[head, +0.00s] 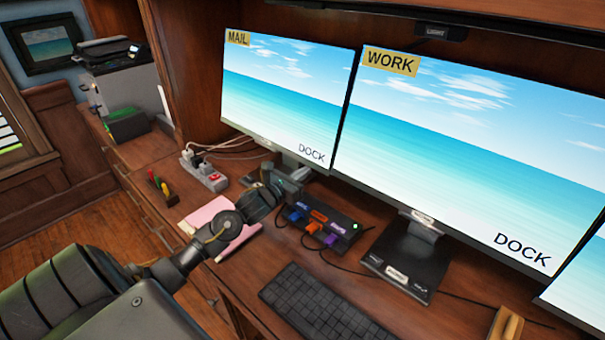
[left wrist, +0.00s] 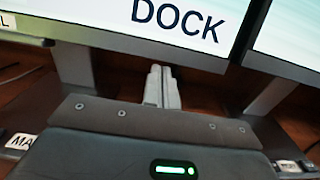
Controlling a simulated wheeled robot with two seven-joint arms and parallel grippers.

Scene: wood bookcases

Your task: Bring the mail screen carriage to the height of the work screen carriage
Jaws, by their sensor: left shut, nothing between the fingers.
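The mail screen (head: 285,90) with a MAIL tag stands left of the larger work screen (head: 470,150) with a WORK tag. The work screen's stand and base (head: 410,260) are in plain view. The mail screen's stand is mostly hidden behind my left gripper (head: 288,185), which is just under the mail screen's lower edge. In the left wrist view the shut, empty fingers (left wrist: 161,88) point at the gap below the mail screen (left wrist: 170,25). A stand post (left wrist: 75,68) shows to their left and another (left wrist: 270,98) to their right. I cannot tell whether they touch anything. My right gripper is out of view.
A dock box with coloured plugs (head: 320,225) sits right of my gripper, and a keyboard (head: 325,305) is in front. Pink paper (head: 207,215) and a power strip (head: 205,175) lie left. A shelf overhangs the screens. A third screen (head: 580,270) is at right.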

